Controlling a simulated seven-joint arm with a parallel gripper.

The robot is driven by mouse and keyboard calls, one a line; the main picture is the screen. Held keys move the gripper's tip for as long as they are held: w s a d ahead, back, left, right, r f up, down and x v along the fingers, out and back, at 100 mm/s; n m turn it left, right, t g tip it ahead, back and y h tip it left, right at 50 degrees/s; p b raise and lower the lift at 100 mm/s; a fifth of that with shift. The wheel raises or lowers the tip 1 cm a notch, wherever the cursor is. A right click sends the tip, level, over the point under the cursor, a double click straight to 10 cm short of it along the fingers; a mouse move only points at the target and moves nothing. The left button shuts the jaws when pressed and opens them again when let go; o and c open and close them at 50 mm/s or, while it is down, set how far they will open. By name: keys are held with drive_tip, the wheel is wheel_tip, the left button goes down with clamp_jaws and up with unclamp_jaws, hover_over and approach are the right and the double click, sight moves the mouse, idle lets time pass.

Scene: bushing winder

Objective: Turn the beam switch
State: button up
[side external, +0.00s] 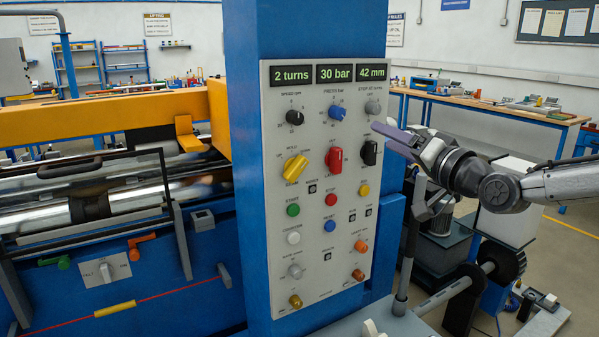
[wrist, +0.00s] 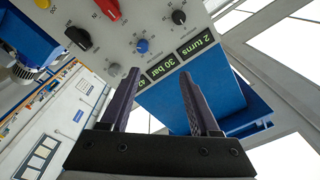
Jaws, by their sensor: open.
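The upright grey control panel (side external: 345,275) carries several knobs. A yellow selector (side external: 295,168), apparently marked UP, HOLD and DOWN, points diagonally at the left. A red selector (side external: 334,159) is in the middle and a black selector (side external: 369,152) at the right. My gripper (side external: 382,132) is open and empty, beside the panel's upper right edge. In the wrist view its two dark fingers (wrist: 160,75) are apart, with the red selector (wrist: 107,9) and black selector (wrist: 78,38) beyond them; the yellow selector is out of that view.
Small black (side external: 294,117), blue (side external: 335,112) and grey (side external: 373,107) knobs sit above the selectors, under displays reading 2 turns, 30 bar and 42 mm. Buttons fill the lower panel. An orange beam (side external: 110,117) crosses the machine at left. The space before the panel looks free.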

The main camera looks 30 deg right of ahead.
drive_tip(key=w+a+f+m, duration=0.1)
drive_tip(key=w+a+f, duration=0.2)
drive_tip(key=w+f, duration=0.3)
approach(299, 171)
drive_tip(key=shift+n+g, duration=0.4)
drive_tip(key=w, duration=0.9)
drive_tip(key=shift+w+d+r, duration=0.1)
drive_tip(key=shift+w+r, duration=0.3)
clamp_jaws()
